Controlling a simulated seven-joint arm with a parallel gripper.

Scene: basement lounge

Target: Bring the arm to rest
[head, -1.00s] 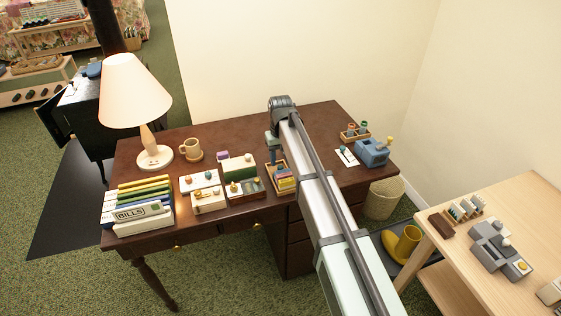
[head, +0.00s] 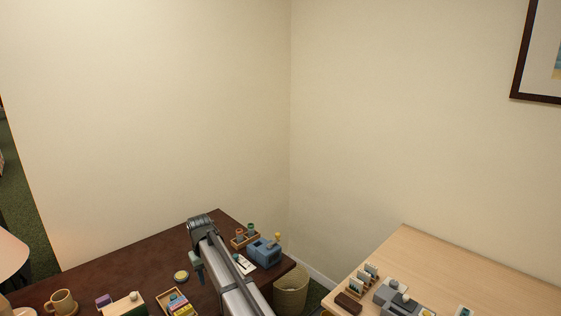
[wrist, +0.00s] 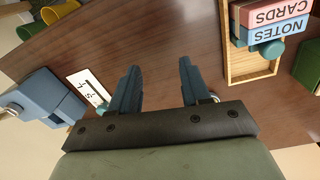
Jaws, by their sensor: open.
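My gripper (wrist: 156,85) is open in the wrist view, its two blue-grey fingers apart with nothing between them. Bare brown desk top shows beyond the fingers. In the head view my arm reaches out over the dark brown desk (head: 130,255), and the gripper (head: 194,262) hangs at its far end, partly hidden by the wrist. A wooden tray (wrist: 236,68) with boxes marked CARDS (wrist: 275,12) and NOTES (wrist: 275,32) lies to the right of the fingers in the wrist view. A white card (wrist: 88,88) and a blue device (wrist: 45,97) lie to the left.
In the head view, a mug (head: 61,302) and a green-and-white box (head: 124,306) stand on the desk's left part. A small rack of spools (head: 245,235) stands near the back right. A waste basket (head: 291,292) and a light wood table (head: 450,265) are to the right.

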